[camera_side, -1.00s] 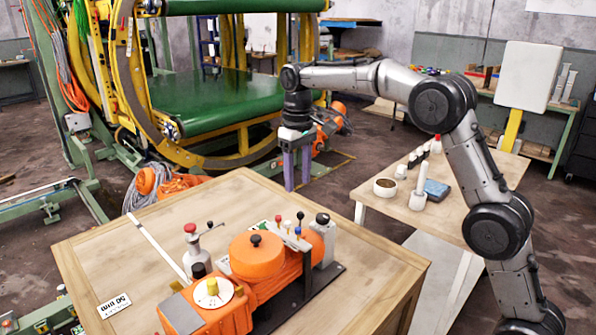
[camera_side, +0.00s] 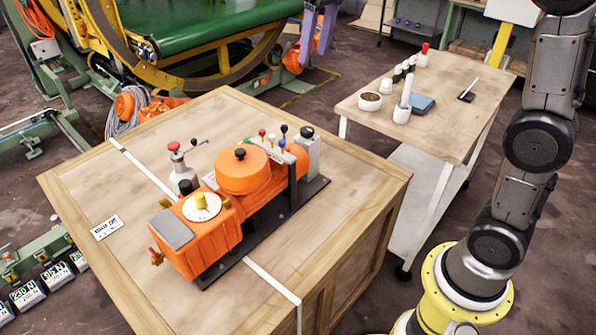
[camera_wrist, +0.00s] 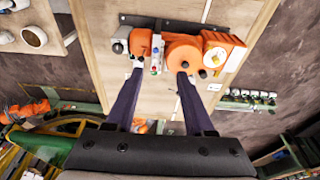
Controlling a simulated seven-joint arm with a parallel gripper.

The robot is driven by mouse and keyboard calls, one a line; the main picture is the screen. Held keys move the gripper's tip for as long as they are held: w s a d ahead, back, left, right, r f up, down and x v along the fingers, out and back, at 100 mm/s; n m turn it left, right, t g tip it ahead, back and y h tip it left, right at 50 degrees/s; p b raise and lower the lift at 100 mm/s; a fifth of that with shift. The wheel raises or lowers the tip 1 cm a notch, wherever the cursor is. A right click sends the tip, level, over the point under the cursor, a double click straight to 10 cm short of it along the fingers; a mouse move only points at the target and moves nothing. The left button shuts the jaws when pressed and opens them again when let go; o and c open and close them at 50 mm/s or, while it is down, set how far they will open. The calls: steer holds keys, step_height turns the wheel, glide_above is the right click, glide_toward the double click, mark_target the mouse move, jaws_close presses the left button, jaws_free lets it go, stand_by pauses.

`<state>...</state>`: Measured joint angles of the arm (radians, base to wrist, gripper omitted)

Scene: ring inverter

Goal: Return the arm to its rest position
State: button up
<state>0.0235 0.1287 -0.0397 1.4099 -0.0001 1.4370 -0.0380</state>
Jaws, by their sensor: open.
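The orange machine (camera_side: 230,225) sits on a black base on the wooden crate top. It also appears beyond the fingertips in the wrist view (camera_wrist: 186,54).
The wooden crate (camera_side: 95,185) fills the front. A small table (camera_side: 450,125) at the right holds a white cup (camera_side: 370,102), a blue box (camera_side: 421,104) and several small items. The green roller frame (camera_side: 200,30) stands at the back left. Bare floor lies between crate and table.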

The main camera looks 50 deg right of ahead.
steer(key=s+f+t, duration=0.1)
steer(key=s+t, duration=0.1)
steer(key=s, duration=1.4)
steer(key=s+f+t, duration=0.1)
steer(key=s+f, duration=0.6)
steer(key=f, duration=0.4)
steer(key=shift+s+a+f, duration=0.35)
steer(key=shift+a, duration=0.1)
